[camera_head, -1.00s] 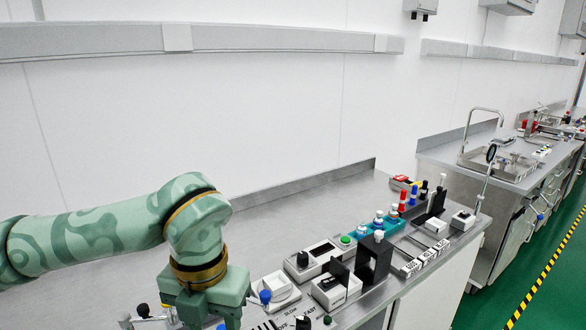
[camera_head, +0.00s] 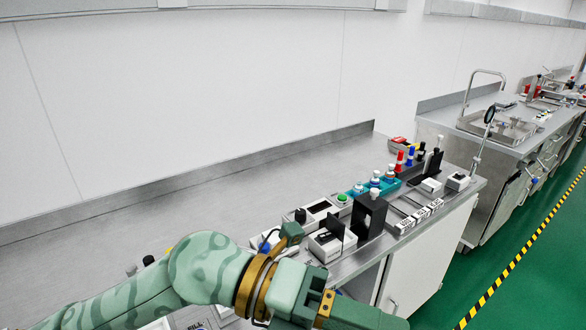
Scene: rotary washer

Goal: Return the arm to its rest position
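My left arm (camera_head: 205,270), pale green with darker swirls and gold rings, comes in from the lower left in the head view. It lies low across the front of the steel bench. Its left gripper (camera_head: 310,295) is at the bottom middle, turned to the right, in front of the grey and white devices. The fingertips are partly cut off by the lower edge, so I cannot tell whether it is open or shut. I see nothing held. My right gripper is out of view.
The steel bench top (camera_head: 190,200) is clear behind my arm. White devices (camera_head: 325,243), a black stand (camera_head: 370,212), a teal rack (camera_head: 388,183) and colored bottles line its right front. A sink bench (camera_head: 500,130) stands farther right, beside green floor (camera_head: 530,250).

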